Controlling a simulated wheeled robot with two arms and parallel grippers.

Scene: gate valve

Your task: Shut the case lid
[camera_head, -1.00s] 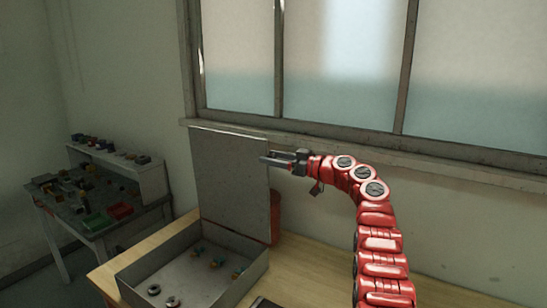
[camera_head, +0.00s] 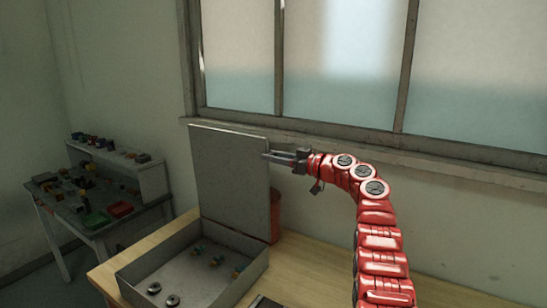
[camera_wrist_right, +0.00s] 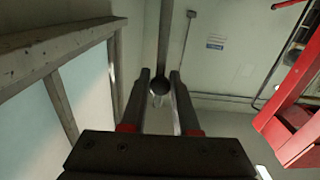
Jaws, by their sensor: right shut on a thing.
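The grey case (camera_head: 240,283) sits open on the wooden table. Its flat lid (camera_head: 228,175) stands nearly upright at the back of the case. My right gripper (camera_head: 268,155) is at the lid's right edge, near the top corner, and is shut on it. In the right wrist view, the lid (camera_wrist_right: 166,45) shows edge-on as a thin dark strip that reaches down between the fingertips (camera_wrist_right: 160,80). Inside the case lie two dark rings (camera_head: 172,300) and several small brass and teal fittings (camera_head: 216,261). My left gripper is not in view.
A red cylindrical object (camera_head: 275,215) stands behind the lid's right side. A window sill (camera_head: 400,165) runs behind the table. A dark flat item (camera_head: 265,302) lies right of the case. A side bench (camera_head: 95,215) with small parts stands at left.

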